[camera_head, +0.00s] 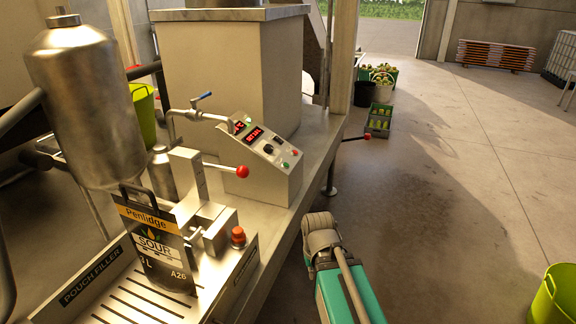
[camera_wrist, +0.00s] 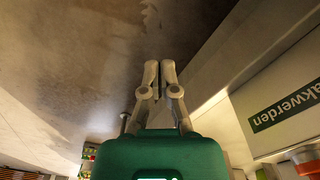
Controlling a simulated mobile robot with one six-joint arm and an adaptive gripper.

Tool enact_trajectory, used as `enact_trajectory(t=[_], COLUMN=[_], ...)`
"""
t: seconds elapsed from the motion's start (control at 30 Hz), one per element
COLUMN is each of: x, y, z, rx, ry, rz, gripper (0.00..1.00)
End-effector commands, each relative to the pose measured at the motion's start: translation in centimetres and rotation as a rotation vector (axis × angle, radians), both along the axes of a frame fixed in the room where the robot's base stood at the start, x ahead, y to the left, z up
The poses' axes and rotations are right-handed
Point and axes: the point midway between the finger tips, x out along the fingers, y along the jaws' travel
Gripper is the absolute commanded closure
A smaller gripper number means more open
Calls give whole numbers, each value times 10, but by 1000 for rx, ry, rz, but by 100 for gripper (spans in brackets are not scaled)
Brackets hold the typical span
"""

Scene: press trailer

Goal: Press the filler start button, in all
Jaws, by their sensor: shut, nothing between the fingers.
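The pouch filler (camera_head: 75,291) stands at the lower left in the head view, its name on its front edge. An orange-red domed button (camera_head: 238,236) sits on its right end, beside the pouch. A control box (camera_head: 255,180) behind it has red displays, a black knob, a small green button (camera_head: 285,165) and a small red one (camera_head: 295,152). No label shows which is the start button. My gripper (camera_wrist: 158,66) is shut and empty in the wrist view, pointing over bare floor. My arm in the head view is right of the bench, clear of the buttons.
A black pouch (camera_head: 152,245) stands on the filler under a steel tank (camera_head: 87,100). Red-knobbed levers (camera_head: 242,171) stick out nearby. Crates (camera_head: 378,122) and a lime bucket (camera_head: 553,296) stand on the floor. The wrist view shows a panel lettered "akwerden" (camera_wrist: 284,112) at right. Floor right of the bench is open.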

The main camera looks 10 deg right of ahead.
Motion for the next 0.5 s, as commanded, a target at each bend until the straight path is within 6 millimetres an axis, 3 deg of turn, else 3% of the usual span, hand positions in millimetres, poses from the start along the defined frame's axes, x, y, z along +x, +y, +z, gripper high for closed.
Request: enact_trajectory(t=[0.27, 0.5], x=[25, 86], y=[3, 12], z=[6, 22], rx=[38, 141], ry=[-45, -162], rz=[-23, -91], gripper=[100, 100])
